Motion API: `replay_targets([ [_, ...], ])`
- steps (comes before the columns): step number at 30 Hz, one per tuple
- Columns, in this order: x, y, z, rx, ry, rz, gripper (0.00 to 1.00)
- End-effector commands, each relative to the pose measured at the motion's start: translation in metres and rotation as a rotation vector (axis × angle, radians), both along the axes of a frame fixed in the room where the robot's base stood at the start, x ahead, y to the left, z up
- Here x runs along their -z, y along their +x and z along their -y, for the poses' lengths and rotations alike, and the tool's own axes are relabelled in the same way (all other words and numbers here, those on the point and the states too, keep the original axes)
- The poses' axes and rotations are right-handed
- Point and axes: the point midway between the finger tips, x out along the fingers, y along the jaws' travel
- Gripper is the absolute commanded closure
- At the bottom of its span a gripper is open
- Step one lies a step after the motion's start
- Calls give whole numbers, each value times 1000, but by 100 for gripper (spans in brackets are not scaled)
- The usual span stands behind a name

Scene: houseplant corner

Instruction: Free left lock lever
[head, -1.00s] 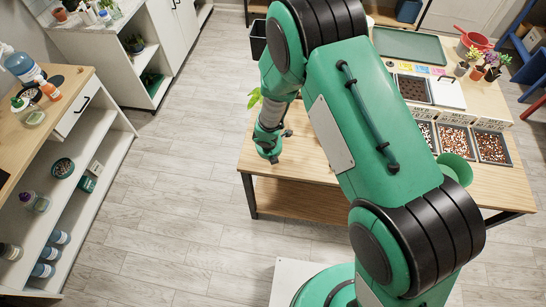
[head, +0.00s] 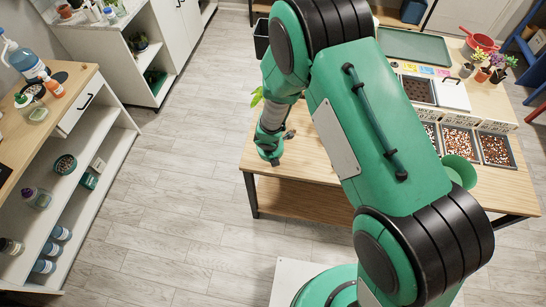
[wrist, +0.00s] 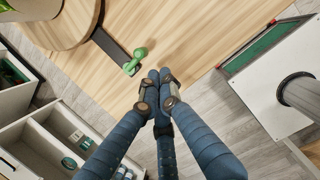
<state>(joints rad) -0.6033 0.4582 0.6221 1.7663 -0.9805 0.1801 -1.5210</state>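In the wrist view a green knobbed lever (wrist: 138,56) sits at the end of a dark bar (wrist: 108,45) on the wooden tabletop. The bar runs from under a round wooden piece (wrist: 55,25) at the upper left. I take this to be a lock lever; whether it is the left one I cannot tell. My gripper (wrist: 160,78) has blue fingers with tips close together and nothing visible between them. The tips are just right of the green knob, apart from it in the picture. In the head view my arm hides the lever, and the fingers are not clear.
The wooden table (head: 295,165) has its left edge near my wrist. A shelf unit (head: 95,150) is at the left, with clear floor (head: 185,185) between.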

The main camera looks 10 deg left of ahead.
Motion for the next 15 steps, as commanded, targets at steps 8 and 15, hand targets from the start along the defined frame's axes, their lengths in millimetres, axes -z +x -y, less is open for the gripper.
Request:
replay_targets([
  [8, 2, -22, 3, -1, 0, 0, 100],
  [15, -36, -32, 5, 1, 1, 1, 100],
])
